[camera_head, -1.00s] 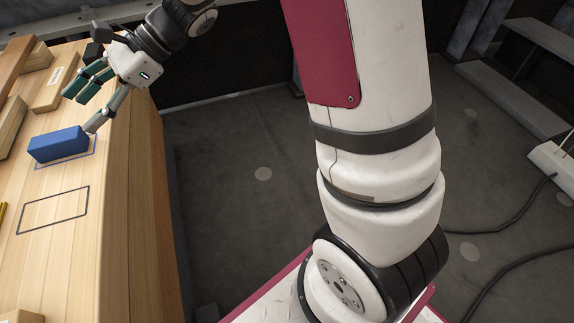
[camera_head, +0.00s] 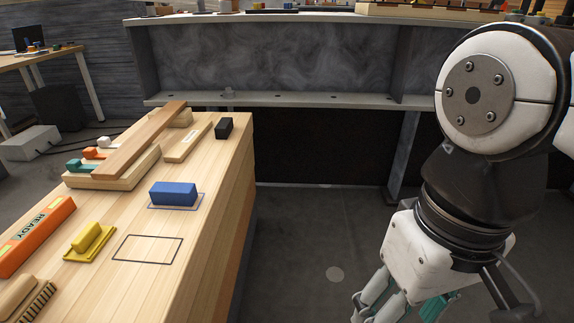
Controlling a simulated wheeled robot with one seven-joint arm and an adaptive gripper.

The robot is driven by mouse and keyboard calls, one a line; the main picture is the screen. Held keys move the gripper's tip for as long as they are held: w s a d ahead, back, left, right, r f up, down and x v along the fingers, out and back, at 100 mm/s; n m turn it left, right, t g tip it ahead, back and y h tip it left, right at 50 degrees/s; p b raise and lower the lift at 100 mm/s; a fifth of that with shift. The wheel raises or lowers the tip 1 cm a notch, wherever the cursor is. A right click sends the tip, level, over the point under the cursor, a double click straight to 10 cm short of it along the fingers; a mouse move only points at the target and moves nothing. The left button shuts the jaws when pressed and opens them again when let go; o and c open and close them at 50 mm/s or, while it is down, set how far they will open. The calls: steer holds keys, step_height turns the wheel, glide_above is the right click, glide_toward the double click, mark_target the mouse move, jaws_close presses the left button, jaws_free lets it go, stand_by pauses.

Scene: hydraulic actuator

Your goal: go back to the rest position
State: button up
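My gripper (camera_head: 428,305) is at the lower right, pointing down over the floor, well apart from the table. Its grey fingers with teal parts are spread, and I see nothing between them; the tips are cut off by the bottom edge. My white and black arm links fill the right side. The blue block (camera_head: 173,194) lies on the wooden table (camera_head: 205,240), within a blue outlined rectangle. An empty dark outlined rectangle (camera_head: 148,249) is in front of it.
The table also holds a yellow block (camera_head: 87,237) on a yellow base, an orange READY bar (camera_head: 38,235), a black block (camera_head: 224,128) and a long wooden plank (camera_head: 140,140). A grey bench (camera_head: 270,60) stands behind. The floor (camera_head: 310,240) between table and arm is clear.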

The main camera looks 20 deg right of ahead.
steer(key=shift+s+d+f, duration=0.1)
steer(key=shift+s+d, duration=0.2)
steer(key=shift+d, duration=0.1)
stand_by(0.5)
step_height(320, 180, up, 33)
steer(key=t+p, duration=0.4)
steer(key=p, duration=2.7)
steer(key=shift+d+n, duration=0.25)
steer(key=shift+n, duration=0.05)
